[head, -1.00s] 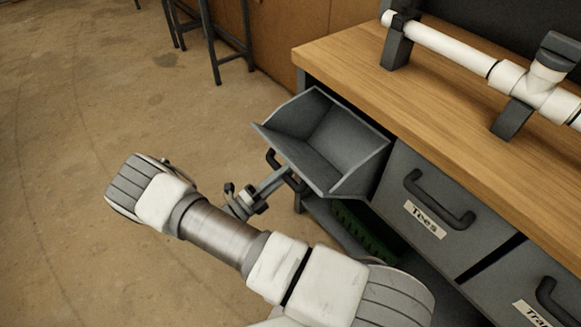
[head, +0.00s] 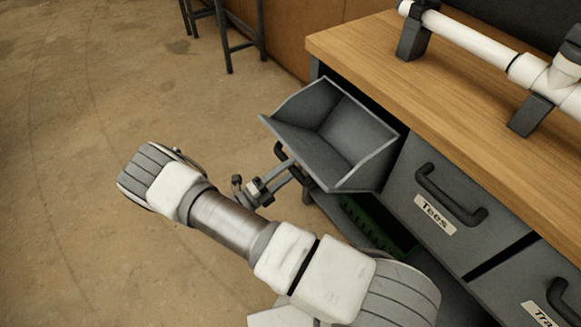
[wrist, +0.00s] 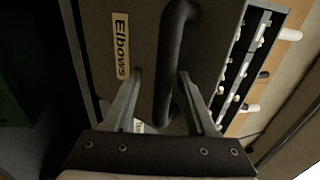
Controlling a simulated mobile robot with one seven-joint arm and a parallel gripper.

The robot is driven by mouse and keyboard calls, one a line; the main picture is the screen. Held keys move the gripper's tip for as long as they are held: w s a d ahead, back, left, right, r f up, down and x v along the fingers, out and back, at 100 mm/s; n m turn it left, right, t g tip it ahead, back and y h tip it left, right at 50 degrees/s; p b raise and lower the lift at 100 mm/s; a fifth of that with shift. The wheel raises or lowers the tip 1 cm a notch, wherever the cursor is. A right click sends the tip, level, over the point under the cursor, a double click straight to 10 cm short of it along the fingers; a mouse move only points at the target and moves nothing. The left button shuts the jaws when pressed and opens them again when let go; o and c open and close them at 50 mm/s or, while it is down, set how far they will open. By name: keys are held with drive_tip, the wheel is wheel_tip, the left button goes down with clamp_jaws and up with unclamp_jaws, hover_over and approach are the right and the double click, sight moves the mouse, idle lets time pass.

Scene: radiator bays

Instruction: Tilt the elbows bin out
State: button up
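The elbows bin (head: 335,135) hangs tilted out of the bench front in the head view, its open top facing up and its visible inside empty. Its label "Elbows" (wrist: 121,45) and dark bar handle (wrist: 172,60) show in the wrist view. My gripper (wrist: 160,73) is open, with its fingers apart on either side of the handle. The handle lies nearer the right finger, with a gap to the left one; I cannot tell if it touches. In the head view my gripper (head: 290,172) is at the bin's front, partly hidden by its own arm.
The Tees bin (head: 450,200) is closed beside it, and another closed bin (head: 540,300) is farther right. The wooden bench top (head: 400,75) carries a white pipe on dark stands. A green crate (head: 365,225) is below. Floor at left is clear; a dark stool (head: 225,35) stands behind.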

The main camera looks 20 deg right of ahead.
drive_tip(key=v, duration=1.7)
drive_tip(key=shift+a, duration=0.2)
drive_tip(key=shift+s, duration=0.1)
